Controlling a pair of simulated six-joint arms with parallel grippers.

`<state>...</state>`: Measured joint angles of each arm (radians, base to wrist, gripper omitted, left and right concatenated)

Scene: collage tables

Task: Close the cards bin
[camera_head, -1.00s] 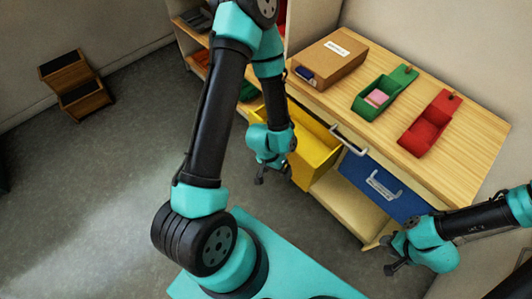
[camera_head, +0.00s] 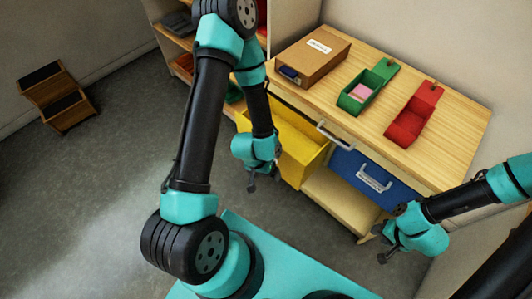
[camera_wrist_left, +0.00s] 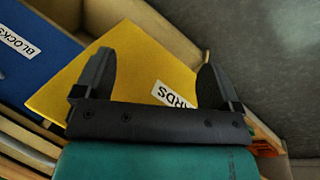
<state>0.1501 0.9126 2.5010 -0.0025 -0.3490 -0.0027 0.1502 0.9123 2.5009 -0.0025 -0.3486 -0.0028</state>
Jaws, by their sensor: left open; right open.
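The cards bin is the yellow drawer (camera_head: 300,150), pulled out from the left front of the wooden table; its inside shows. In the left wrist view its yellow front (camera_wrist_left: 130,75) carries a white label reading "CARDS" (camera_wrist_left: 172,95), partly hidden by my gripper. My left gripper (camera_head: 264,180) is open and empty in front of the yellow drawer's left side. In the left wrist view its two fingers (camera_wrist_left: 158,82) stand apart over the yellow front; I cannot tell whether they touch it. My right gripper (camera_head: 372,245) is open and empty, low in front of the table's right part.
A blue drawer (camera_head: 365,180) with a handle sits shut to the right; its "BLOCKS" label (camera_wrist_left: 18,42) shows in the left wrist view. On the table (camera_head: 455,125) are a brown box (camera_head: 318,60), a green box (camera_head: 357,100) and a red box (camera_head: 408,125). Wooden steps (camera_head: 60,98) stand far left.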

